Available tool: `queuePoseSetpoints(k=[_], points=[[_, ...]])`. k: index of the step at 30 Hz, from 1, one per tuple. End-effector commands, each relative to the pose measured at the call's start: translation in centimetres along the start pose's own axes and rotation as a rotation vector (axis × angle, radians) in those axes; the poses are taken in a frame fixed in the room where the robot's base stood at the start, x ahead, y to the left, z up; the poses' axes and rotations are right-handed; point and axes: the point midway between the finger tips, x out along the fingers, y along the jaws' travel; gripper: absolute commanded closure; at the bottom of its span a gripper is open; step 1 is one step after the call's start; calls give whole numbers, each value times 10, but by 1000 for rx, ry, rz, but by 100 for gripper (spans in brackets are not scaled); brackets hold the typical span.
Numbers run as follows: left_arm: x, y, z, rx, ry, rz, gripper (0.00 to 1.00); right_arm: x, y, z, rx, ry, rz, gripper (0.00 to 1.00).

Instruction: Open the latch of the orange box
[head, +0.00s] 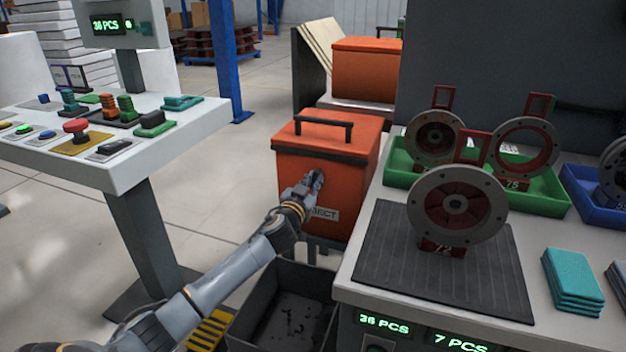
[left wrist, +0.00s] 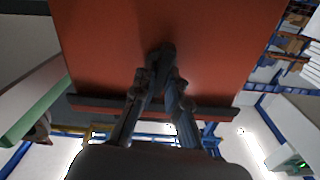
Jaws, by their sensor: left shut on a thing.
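The orange box (head: 355,145) stands in the middle of the head view, its lid down with a black handle on top and a dark rim band below the lid. My left gripper (head: 316,182) reaches its front face, above a label ending in "JECT". In the left wrist view the two fingers (left wrist: 160,82) are closed around a small dark latch (left wrist: 161,55) on the orange face. The fingers hide most of the latch, so its exact position cannot be told. My right gripper is not in view.
A worktable (head: 350,280) with a dark mat and round metal parts stands right of the box. A dark open bin (head: 285,310) is below my arm. A control console (head: 110,165) stands at left. Another orange box (head: 365,75) is behind.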

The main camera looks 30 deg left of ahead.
Motion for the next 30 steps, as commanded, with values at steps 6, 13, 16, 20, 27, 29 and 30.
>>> queuePoseSetpoints(k=[6,13,16,20,27,29,30], points=[[0,1,-1,196,-2,1,100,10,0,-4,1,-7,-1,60],[0,2,-1,416,-2,0,100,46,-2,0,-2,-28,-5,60],[0,3,-1,512,-2,0,100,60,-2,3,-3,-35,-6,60],[0,3,0,635,-3,0,100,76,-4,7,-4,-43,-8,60],[0,5,1,865,-1,1,100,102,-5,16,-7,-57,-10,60],[0,5,2,921,-2,1,100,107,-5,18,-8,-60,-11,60],[0,5,2,958,-2,1,100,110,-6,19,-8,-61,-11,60]])
